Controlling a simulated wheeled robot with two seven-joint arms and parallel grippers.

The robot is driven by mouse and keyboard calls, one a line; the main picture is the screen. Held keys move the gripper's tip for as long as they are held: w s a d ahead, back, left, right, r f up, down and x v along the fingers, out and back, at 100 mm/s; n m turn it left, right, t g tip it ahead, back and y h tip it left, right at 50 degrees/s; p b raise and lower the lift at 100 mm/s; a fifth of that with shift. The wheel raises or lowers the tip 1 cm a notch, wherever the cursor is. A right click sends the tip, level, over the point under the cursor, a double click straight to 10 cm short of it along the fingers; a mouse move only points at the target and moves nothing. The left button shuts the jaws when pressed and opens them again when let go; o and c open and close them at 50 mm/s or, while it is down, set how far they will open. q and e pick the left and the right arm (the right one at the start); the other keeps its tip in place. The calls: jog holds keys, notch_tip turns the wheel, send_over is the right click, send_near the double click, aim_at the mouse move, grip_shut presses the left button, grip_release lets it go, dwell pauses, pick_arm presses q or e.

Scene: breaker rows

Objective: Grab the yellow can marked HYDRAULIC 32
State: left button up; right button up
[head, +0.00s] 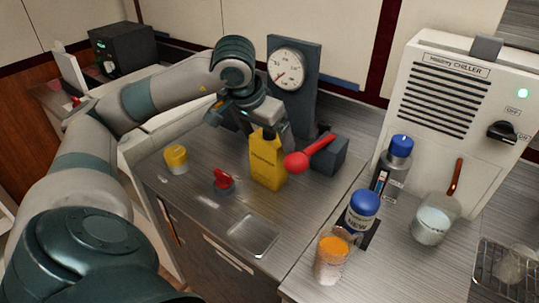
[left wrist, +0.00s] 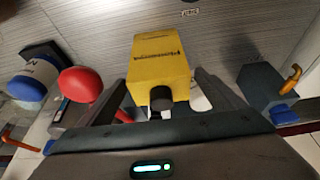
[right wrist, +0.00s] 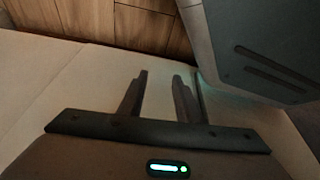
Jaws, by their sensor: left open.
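The yellow can (head: 267,160), a boxy jug with dark lettering too small to read surely, stands upright on the steel counter. My left gripper (head: 262,118) is over its top from behind, open. In the left wrist view the can (left wrist: 160,58) and its dark cap lie between the spread fingers of my left gripper (left wrist: 159,82). A gap shows beside the right finger; whether the left finger touches cannot be told. My right gripper (right wrist: 160,76) shows only in the right wrist view, its fingers apart and empty.
A red ball-ended lever (head: 297,162) on a grey block (head: 329,156) is close at the can's right. A red knob (head: 223,180) and yellow-capped jar (head: 176,159) stand left. Blue-capped containers (head: 362,209), an orange-filled beaker (head: 331,258) and the chiller (head: 447,110) are right.

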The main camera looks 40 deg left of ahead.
jog(key=shift+a, duration=0.1)
pick_arm(q)
jog(key=shift+w+f, duration=0.2)
jog(key=shift+f, duration=0.3)
jog(key=p+x, duration=0.1)
jog(key=x, duration=0.2)
jog(key=shift+w+f, duration=0.2)
jog(key=shift+f, duration=0.3)
pick_arm(e)
jog(key=shift+w+a+r+t, duration=0.4)
jog(key=shift+w+a+r, duration=0.1)
jog(key=shift+w+a, duration=0.25)
jog(key=shift+d, duration=0.1)
pick_arm(q)
jog(key=shift+r, duration=0.1)
jog(key=c, duration=1.8)
